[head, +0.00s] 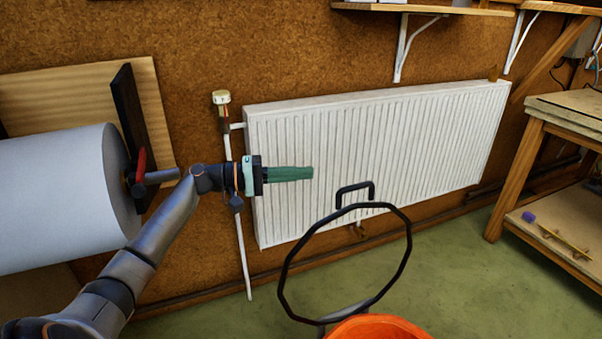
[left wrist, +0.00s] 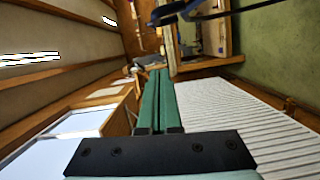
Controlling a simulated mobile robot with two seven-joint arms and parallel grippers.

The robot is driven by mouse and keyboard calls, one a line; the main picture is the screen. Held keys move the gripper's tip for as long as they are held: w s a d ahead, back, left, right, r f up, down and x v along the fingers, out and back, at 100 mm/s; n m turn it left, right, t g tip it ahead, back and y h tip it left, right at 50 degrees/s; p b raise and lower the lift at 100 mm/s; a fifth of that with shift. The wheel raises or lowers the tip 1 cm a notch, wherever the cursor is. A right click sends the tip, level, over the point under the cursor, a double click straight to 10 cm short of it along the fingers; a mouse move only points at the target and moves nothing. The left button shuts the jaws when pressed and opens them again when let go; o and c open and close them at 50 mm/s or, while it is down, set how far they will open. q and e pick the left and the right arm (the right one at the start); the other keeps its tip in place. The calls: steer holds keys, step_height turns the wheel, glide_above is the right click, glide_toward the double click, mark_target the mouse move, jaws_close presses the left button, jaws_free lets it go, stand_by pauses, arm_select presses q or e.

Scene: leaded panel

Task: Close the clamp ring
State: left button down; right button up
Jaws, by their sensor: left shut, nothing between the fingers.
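The clamp ring (head: 283,270) is a large black hoop with a black handle (head: 355,187) at its top, standing tilted in the lower middle of the head view. My left gripper (head: 312,173) has green fingers. They are shut and empty, pointing right, in front of the radiator. The fingertips are up and to the left of the handle, apart from it. In the left wrist view the fingers (left wrist: 158,75) are together. A dark bar (left wrist: 172,8), likely part of the ring, crosses the top there. I cannot tell whether the ring is latched. My right gripper is not in view.
An orange rounded thing (head: 380,329) is at the bottom edge, below the hoop. A white radiator (head: 400,130) is on the brown wall behind. A large white roll (head: 60,195) is at left. A wooden bench (head: 535,130) is at right. Green floor (head: 460,270) is clear between.

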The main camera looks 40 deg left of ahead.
arm_select(q)
steer(key=w+d, duration=0.3)
steer(key=d, duration=0.5)
steer(key=shift+f+p, duration=0.25)
steer(key=shift+p, duration=0.2)
steer(key=shift+d, duration=0.1)
steer(key=shift+d, duration=0.1)
